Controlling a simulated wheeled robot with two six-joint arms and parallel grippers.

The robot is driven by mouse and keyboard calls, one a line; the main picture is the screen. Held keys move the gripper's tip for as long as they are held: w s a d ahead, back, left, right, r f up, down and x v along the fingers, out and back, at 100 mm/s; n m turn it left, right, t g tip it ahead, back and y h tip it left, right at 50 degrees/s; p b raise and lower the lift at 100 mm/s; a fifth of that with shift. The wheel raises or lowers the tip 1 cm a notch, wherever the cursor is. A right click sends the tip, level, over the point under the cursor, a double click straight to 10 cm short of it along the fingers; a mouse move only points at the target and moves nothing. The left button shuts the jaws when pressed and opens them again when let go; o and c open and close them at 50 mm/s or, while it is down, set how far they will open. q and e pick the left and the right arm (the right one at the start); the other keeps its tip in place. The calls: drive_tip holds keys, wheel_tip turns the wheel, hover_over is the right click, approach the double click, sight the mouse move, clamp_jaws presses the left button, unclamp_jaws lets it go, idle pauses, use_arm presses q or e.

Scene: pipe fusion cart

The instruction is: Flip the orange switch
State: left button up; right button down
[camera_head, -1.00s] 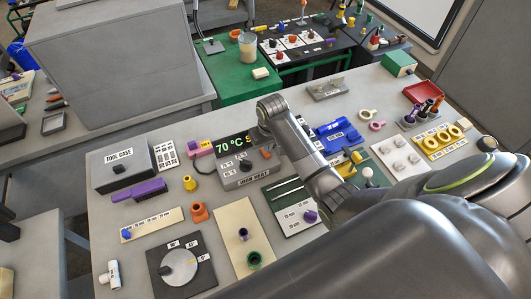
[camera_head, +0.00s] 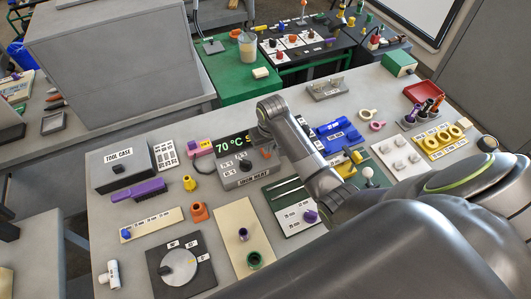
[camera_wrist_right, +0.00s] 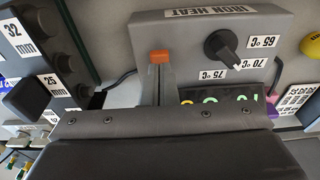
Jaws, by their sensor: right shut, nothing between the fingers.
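The orange switch (camera_wrist_right: 160,57) stands on the edge of the grey iron heat box (camera_wrist_right: 190,28) in the right wrist view. In the head view the switch (camera_head: 266,153) is a small orange spot beside my right arm. My right gripper (camera_wrist_right: 158,80) is shut and empty, its narrow grey fingers pointing at the switch. Its tips are very near the switch; I cannot tell whether they touch. The box has a black dial (camera_wrist_right: 221,46) with 65, 70 and 75 °C labels. In the head view its display reads 70 °C and is partly covered. My left gripper is out of view.
A blue holder (camera_head: 338,137) lies right of the arm. A dark block with mm labels (camera_wrist_right: 50,75) stands left of the heat box in the wrist view. A yellow cone (camera_head: 189,183), an orange fitting (camera_head: 199,212) and a tool case (camera_head: 122,168) stand left on the bench.

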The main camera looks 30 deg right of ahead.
drive_tip(key=shift+f, duration=0.65)
wheel_tip(320, 180, up, 2)
drive_tip(key=shift+r+p, duration=0.25)
drive_tip(key=shift+p, duration=0.55)
drive_tip(key=shift+r, duration=2.25)
